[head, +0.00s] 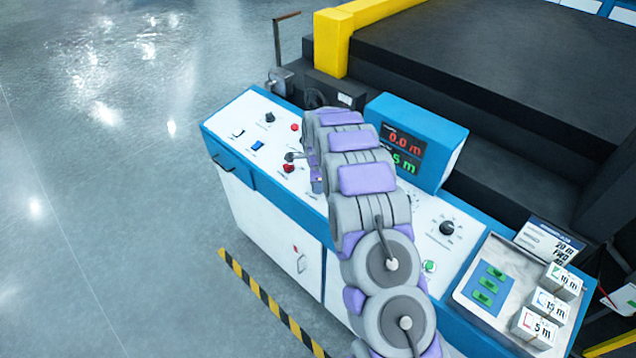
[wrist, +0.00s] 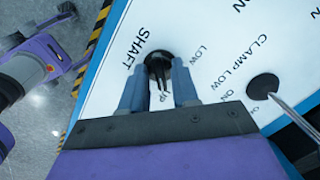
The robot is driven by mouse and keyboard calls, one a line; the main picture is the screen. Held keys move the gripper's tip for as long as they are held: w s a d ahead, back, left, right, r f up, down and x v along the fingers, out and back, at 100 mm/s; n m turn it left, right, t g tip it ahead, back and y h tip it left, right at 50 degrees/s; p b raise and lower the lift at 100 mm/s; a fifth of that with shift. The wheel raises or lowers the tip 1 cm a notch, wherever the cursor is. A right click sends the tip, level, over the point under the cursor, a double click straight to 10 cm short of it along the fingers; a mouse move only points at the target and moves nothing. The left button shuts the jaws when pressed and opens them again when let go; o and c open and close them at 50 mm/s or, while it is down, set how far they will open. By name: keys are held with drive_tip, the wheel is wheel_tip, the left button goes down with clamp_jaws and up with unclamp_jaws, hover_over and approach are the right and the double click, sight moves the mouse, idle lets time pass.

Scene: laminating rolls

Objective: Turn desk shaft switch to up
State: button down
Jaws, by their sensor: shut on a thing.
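The shaft switch is a round black knob (wrist: 158,60) on the white desk panel in the wrist view, beside the printed word SHAFT. LOW is printed to its right, and UP is printed just below it between my fingers. My gripper (wrist: 158,80) has its two blue-grey fingers on either side of the knob and is shut on it. A dark narrow part of the knob reaches down toward the word UP; its exact setting is hard to tell. In the head view my arm hides the switch and most of my gripper.
A black switch with a metal lever (wrist: 262,87), marked CLAMP, stands to the right. In the head view, the blue and white desk (head: 272,219) carries a display (head: 405,152), a black dial (head: 447,228) and a tray with small white boxes (head: 551,303). Open floor lies left.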

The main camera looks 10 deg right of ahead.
drive_tip(key=shift+w+r, duration=0.1)
drive_tip(key=c, duration=1.2)
unclamp_jaws()
drive_tip(key=shift+a, duration=0.1)
drive_tip(key=r, duration=0.5)
drive_tip(key=s+r, duration=0.1)
drive_tip(key=r, duration=0.5)
drive_tip(key=s+r+p, duration=0.1)
drive_tip(key=r, duration=0.5)
drive_tip(key=shift+a, duration=0.2)
